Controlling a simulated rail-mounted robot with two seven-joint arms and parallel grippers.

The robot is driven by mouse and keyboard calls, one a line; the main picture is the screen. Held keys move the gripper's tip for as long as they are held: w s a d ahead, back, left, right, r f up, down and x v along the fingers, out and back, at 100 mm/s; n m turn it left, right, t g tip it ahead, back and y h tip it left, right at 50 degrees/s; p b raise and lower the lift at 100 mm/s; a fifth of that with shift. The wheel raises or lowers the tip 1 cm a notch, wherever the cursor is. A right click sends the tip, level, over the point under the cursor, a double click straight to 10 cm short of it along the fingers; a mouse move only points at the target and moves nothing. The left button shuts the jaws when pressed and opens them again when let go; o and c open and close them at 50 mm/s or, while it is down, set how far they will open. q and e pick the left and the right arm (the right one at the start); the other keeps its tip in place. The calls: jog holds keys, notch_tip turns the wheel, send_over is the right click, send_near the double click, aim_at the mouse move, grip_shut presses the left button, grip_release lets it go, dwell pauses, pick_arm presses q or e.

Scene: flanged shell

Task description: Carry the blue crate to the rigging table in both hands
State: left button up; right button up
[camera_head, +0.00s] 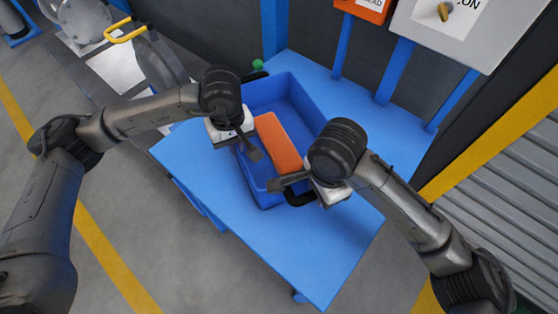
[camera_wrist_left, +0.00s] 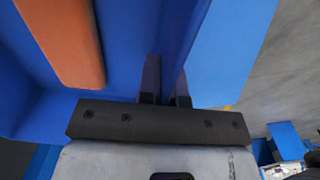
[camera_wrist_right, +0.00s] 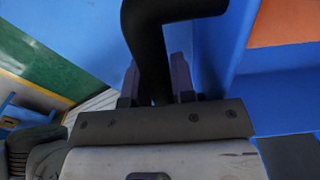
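The blue crate (camera_head: 311,104) is at the blue table, with an orange block (camera_head: 279,143) inside. I cannot tell whether its base touches the tabletop. My left gripper (camera_head: 257,153) is at its left long wall. In the left wrist view the fingers (camera_wrist_left: 167,85) sit close together on either side of the crate wall (camera_wrist_left: 187,45). My right gripper (camera_head: 281,184) is at the near end. In the right wrist view its fingers (camera_wrist_right: 157,80) close around the black handle (camera_wrist_right: 150,35). The far black handle (camera_head: 255,75) is free of both grippers.
The blue table (camera_head: 310,250) has bare top in front of the crate and to its right. A grey bench with a yellow handle (camera_head: 126,33) stands at the back left. Blue posts (camera_head: 395,72) and a wall panel (camera_head: 450,30) rise behind. Floor lies at the left.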

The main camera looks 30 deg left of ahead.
pick_arm(q)
jog(key=o, duration=0.4)
jog(key=shift+r, duration=0.1)
pick_arm(e)
jog(key=o, duration=0.4)
pick_arm(q)
jog(key=shift+o, duration=0.2)
pick_arm(e)
jog(key=shift+o, duration=0.2)
pick_arm(q)
notch_tip(320, 180, up, 11)
jog(key=shift+f, duration=0.1)
pick_arm(e)
jog(key=shift+w, duration=0.1)
pick_arm(q)
jog(key=shift+r, duration=0.5)
pick_arm(e)
jog(key=shift+r, duration=0.2)
pick_arm(q)
jog(key=shift+r, duration=0.1)
pick_arm(e)
notch_tip(320, 180, up, 12)
jog(key=shift+f, duration=0.1)
